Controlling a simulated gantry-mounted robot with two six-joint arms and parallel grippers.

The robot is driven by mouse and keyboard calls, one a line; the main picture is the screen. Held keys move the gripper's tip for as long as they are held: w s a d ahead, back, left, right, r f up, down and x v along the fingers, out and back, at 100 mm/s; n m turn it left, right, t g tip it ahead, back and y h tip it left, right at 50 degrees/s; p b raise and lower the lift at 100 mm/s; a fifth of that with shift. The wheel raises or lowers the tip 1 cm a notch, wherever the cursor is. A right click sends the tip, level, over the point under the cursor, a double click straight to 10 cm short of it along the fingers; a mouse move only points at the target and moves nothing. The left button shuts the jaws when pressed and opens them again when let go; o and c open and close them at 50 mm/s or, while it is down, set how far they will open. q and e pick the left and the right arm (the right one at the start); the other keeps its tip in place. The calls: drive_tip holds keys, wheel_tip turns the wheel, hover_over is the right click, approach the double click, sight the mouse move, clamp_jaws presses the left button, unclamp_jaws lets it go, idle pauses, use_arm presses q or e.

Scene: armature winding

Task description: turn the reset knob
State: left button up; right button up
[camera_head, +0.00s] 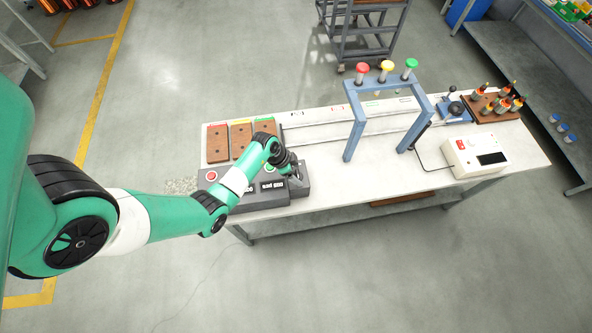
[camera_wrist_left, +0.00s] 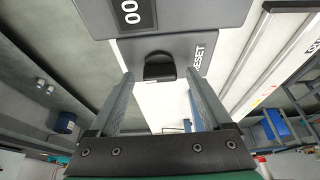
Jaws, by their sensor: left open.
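The black reset knob (camera_wrist_left: 159,67) shows in the left wrist view on a grey panel, beside the white word RESET. It sits between and just beyond the fingertips of my left gripper (camera_wrist_left: 157,82). The two fingers are apart, one on each side of the knob, and I cannot tell whether they touch it. In the head view my left gripper (camera_head: 293,171) is over the right end of the grey control box (camera_head: 262,204) and hides the knob there. My right gripper is not in view.
The control box has a red button (camera_head: 212,176) and displays. Wooden boards (camera_head: 217,143) lie behind it on the white table (camera_head: 330,190). A blue frame (camera_head: 352,130) with three coloured lamps stands to the right. A white box (camera_head: 474,156) sits further right.

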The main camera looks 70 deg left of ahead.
use_arm(q)
drive_tip(key=shift+c, duration=0.3)
clamp_jaws()
